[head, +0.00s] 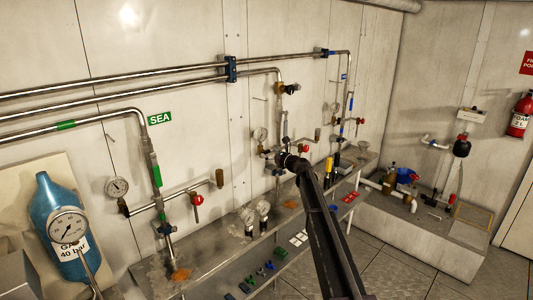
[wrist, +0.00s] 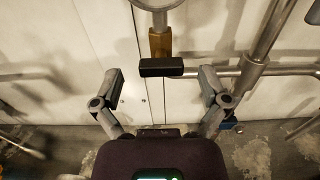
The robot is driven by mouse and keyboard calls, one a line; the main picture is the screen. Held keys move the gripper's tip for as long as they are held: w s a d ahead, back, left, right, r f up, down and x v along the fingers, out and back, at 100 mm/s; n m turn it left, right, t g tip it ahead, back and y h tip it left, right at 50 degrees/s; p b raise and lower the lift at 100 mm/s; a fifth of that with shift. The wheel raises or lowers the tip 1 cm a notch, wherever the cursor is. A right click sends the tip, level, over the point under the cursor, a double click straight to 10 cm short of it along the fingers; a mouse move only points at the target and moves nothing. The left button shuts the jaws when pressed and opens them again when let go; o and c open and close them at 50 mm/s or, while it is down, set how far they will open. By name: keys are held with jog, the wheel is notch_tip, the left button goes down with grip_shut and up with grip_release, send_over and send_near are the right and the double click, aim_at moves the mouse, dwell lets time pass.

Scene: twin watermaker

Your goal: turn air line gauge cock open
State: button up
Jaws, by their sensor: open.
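In the wrist view a black bar handle (wrist: 161,67) lies crosswise on a brass cock body (wrist: 160,43), under the edge of a round gauge (wrist: 157,3). My gripper (wrist: 160,84) is open, with one finger on each side of the handle and a little below it in the picture. I see no contact between fingers and handle. In the head view my gripper (head: 284,158) is at the wall piping, close to a small round gauge (head: 260,134). The cock is too small to make out there. I see no label naming the air line.
A grey pipe (wrist: 255,70) runs right of the handle, close to the right finger. A bench (head: 237,240) with several small items stands below. A blue gas cylinder (head: 66,215) is at the left. Other gauges and valves line the wall. The floor is clear at the front right.

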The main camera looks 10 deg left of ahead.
jog(key=shift+x, duration=1.05)
jog(key=c, duration=1.2)
